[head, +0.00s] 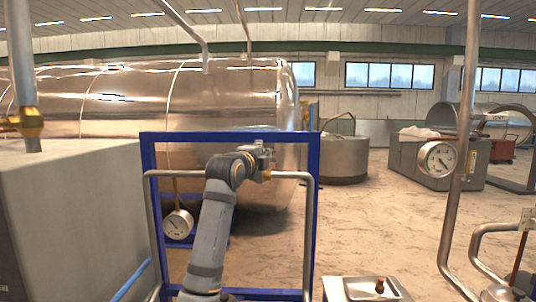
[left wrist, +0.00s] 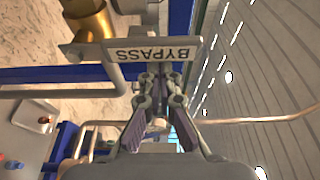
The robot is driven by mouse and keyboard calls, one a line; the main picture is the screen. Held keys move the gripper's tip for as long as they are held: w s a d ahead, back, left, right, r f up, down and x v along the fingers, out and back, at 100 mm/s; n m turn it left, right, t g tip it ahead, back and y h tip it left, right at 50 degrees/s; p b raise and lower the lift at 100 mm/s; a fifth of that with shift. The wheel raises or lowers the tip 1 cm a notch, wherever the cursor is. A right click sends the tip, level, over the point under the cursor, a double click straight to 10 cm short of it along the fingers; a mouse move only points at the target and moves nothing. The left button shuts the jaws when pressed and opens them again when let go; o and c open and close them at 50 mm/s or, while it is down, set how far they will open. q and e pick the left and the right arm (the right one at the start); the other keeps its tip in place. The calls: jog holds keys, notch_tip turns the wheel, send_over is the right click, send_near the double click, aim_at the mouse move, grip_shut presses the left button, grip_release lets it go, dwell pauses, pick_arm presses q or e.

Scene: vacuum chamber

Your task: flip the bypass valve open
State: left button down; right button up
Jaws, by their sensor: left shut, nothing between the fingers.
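The bypass valve shows in part in the left wrist view as a brass body (left wrist: 90,20) at the upper left. A white BYPASS label (left wrist: 153,54), upside down in that view, lies just past the fingertips of my left gripper (left wrist: 161,84). That gripper is shut and empty; whether it touches the label or valve I cannot tell. In the head view my left gripper (head: 262,156) is at the top bar of the blue frame (head: 313,225), and the arm and gripper mostly hide the valve there. The lever's position is unclear. My right gripper is not in view.
A large grey cabinet (head: 80,215) stands left. A shiny tank (head: 220,100) lies behind.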

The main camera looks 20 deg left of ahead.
pick_arm(q)
jog(key=shift+s+a+n, duration=0.1)
jog(key=shift+a+n, duration=0.15)
jog(key=shift+n, duration=0.05)
jog(key=shift+a+n+b, duration=0.15)
jog(key=shift+n+b, duration=0.15)
jog(key=s+a+f+n+t+y+b, duration=0.1)
jog(key=a+f+n+y+b, duration=0.2)
jog(key=n, duration=0.6)
jog(key=s+a+f+n+t+y+b, duration=0.1)
jog(key=a+f+n+t+y+b, duration=0.1)
jog(key=a+n+b, duration=0.4)
jog(key=f+n+y+b, duration=0.1)
jog(key=n, duration=0.3)
jog(key=shift+s+a+f, duration=0.2)
jog(key=shift+s+f, duration=0.15)
jog(key=shift+f, duration=0.05)
jog(key=shift+b, duration=0.3)
jog(key=shift+f, duration=0.15)
